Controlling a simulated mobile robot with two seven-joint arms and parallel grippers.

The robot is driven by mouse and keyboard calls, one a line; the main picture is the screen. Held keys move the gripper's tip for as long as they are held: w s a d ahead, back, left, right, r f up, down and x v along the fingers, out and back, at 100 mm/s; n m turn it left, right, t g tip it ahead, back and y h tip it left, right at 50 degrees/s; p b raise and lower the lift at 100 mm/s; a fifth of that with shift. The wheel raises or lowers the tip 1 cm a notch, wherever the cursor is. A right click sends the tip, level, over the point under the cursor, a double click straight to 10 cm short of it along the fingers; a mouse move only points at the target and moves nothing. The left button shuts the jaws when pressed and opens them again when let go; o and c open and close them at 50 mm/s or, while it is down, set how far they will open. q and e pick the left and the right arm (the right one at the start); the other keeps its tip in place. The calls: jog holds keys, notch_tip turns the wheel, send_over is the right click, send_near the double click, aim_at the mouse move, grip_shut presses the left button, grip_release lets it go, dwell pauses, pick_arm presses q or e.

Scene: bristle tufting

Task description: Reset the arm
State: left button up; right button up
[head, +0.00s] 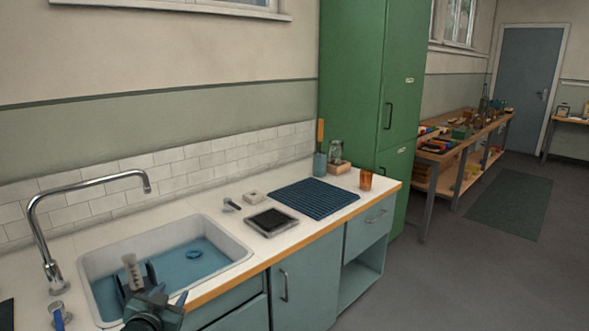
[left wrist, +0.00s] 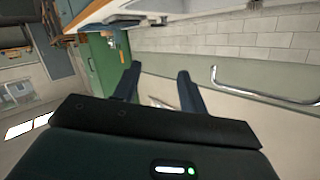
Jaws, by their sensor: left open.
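My left gripper (head: 152,288) is at the bottom left of the head view, over the near side of the sink (head: 240,250). In the left wrist view its two dark fingers (left wrist: 159,78) stand apart with nothing held between them. The wrist view is turned on its side and shows the tiled wall, the tap and the green cabinet beyond the fingers. A pale ribbed piece (head: 131,270) shows beside the gripper in the head view; I cannot tell what it belongs to. My right gripper is in neither view.
A tall curved tap (head: 95,184) rises left of the sink, which holds bluish water (head: 185,265). On the counter are a dark square tray (head: 271,222), a blue ribbed mat (head: 313,198) and an orange cup (head: 366,180). A green cabinet (head: 352,80) stands behind.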

pick_arm(q)
jog(key=s+d+f+g+h, duration=0.1)
jog(key=s+d+f, duration=0.3)
jog(key=s, duration=0.6)
jog(key=s+d+f+g+h, duration=0.1)
jog(key=s+d+f, duration=0.4)
jog(key=s, duration=0.5)
jog(key=s+d+f+g+h, duration=0.1)
jog(key=s+d+f, duration=0.3)
jog(key=s, duration=0.7)
jog(key=shift+d+f+n+g, duration=0.3)
jog(key=shift+d+g, duration=0.35)
jog(key=shift+g, duration=0.25)
jog(key=shift+s, duration=0.1)
